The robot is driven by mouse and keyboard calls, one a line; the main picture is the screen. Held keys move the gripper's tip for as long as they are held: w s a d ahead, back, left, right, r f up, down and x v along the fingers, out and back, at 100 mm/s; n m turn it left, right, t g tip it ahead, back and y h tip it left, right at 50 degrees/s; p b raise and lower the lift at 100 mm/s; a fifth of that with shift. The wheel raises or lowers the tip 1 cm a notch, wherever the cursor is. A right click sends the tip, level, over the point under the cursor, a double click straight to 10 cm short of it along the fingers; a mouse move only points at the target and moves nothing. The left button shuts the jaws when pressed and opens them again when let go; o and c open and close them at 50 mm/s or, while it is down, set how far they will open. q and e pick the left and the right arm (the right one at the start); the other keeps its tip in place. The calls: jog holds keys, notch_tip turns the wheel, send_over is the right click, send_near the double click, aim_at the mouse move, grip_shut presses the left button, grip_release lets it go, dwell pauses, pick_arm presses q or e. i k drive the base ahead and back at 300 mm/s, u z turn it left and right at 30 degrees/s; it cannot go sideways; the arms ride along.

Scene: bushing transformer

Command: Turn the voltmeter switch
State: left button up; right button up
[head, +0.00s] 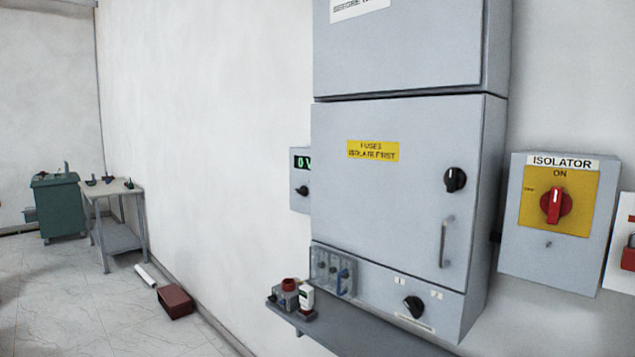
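A small grey voltmeter box (299,205) is fixed to the wall at the left side of the large grey cabinet, which hides part of it. Its dark display (302,162) shows a green "0 V", partly cut off by the cabinet edge. Below the display sits a small black voltmeter switch (302,190); its exact pointing direction is too small to tell. Neither of my grippers is in the head view.
The cabinet (385,210) has a fuses label, a black knob (455,180) and a handle (444,242). A lower black knob (413,306) and a shelf (345,325) with small devices are below. The isolator box (550,245) is right. Floor at left holds a red box (174,302).

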aim_at(304, 190)
jog(key=u, duration=0.65)
jog(key=i, duration=1.9)
jog(key=z, duration=1.45)
